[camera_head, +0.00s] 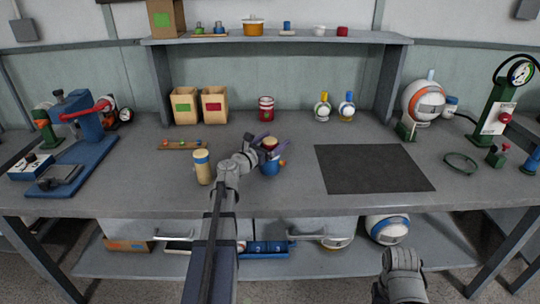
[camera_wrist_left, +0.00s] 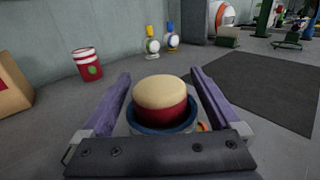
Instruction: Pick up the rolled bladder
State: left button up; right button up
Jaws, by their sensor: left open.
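The rolled bladder (camera_head: 270,142) looks like a short red roll with a cream top, seated upright in a blue cup (camera_head: 271,167) on the bench. In the left wrist view, the bladder (camera_wrist_left: 160,93) sits between the purple fingers of my left gripper (camera_wrist_left: 161,78), with the blue cup's rim (camera_wrist_left: 140,127) around its lower part. The left gripper is open, one finger on each side, with gaps to the bladder. The cup's lower part is hidden by the gripper body in that view.
A red can (camera_head: 266,109) and two bottles stand behind. A dark mat (camera_head: 374,168) lies clear to the right. A blue press (camera_head: 82,140) stands far left.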

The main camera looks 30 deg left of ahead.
pick_arm(q)
jog(key=shift+w, duration=0.45)
jog(key=shift+s, duration=0.1)
jog(key=c, duration=1.5)
